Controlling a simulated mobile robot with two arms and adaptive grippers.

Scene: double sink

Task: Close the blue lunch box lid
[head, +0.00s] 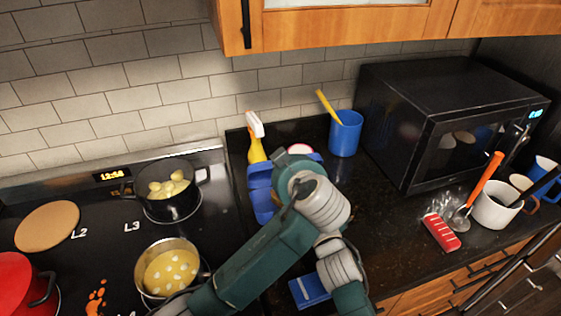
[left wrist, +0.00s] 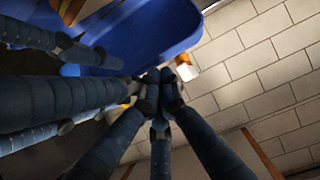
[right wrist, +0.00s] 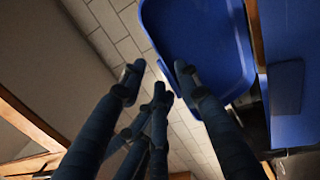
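The blue lunch box (head: 262,196) sits on the black counter right of the stove, mostly hidden behind my arms. A large blue panel of it, seemingly the lid, shows in the left wrist view (left wrist: 150,35) and the right wrist view (right wrist: 200,35). My left gripper (left wrist: 158,80) has its fingertips drawn together just by the blue panel's edge; I see nothing between them. My right gripper (right wrist: 158,75) has its fingers spread, with one finger at or very near the blue panel's rim. Contact is unclear. The hands are hard to separate in the head view.
A yellow spray bottle (head: 256,145) and a blue cup (head: 345,133) stand behind the box near the tiled wall. A black microwave (head: 450,115) is to the right. Pots (head: 168,272) stand on the stove to the left. A flat blue item (head: 310,290) lies near the front edge.

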